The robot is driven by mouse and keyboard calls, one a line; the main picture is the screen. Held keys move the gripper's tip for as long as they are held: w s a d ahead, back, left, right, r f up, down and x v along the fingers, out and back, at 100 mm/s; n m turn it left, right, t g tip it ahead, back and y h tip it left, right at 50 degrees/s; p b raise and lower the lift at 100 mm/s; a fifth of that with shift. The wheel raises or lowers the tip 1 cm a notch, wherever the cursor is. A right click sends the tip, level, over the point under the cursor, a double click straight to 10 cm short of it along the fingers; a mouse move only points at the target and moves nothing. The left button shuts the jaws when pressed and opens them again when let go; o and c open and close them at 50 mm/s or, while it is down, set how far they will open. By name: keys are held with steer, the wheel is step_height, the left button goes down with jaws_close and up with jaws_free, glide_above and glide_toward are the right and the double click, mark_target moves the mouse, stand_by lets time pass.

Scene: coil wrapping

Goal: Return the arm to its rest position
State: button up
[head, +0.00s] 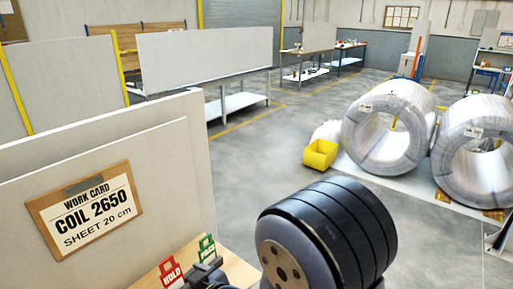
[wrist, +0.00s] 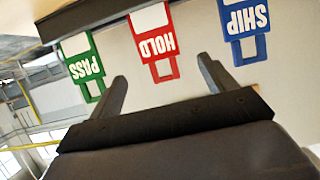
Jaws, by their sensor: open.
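My gripper (wrist: 162,67) is open in the wrist view, its two dark fingers apart with no object held between them. A green PASS tag (wrist: 82,66), a red HOLD tag (wrist: 154,42) and a blue SHIP tag (wrist: 244,27) appear upside down beyond and around the fingers. In the head view my arm fills the lower middle, and a dark part of it sits low beside the red HOLD tag (head: 172,277) and green PASS tag (head: 206,248). The SHIP tag is not visible in the head view.
A work card (head: 85,210) reading COIL 2650, SHEET 20 cm is on a pale panel (head: 180,150) at left. The grey floor (head: 255,160) between is clear. Benches stand behind.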

mark_target(172, 271)
steer(key=x, duration=0.2)
steer(key=p+x, duration=0.1)
steer(key=x, duration=0.1)
steer(key=r+p+x, duration=0.1)
steer(key=x, duration=0.1)
steer(key=shift+w+a+f, duration=0.1)
steer(key=shift+w+a, duration=0.05)
steer(key=shift+a, duration=0.1)
steer(key=shift+r, duration=0.25)
steer(key=shift+f, duration=0.15)
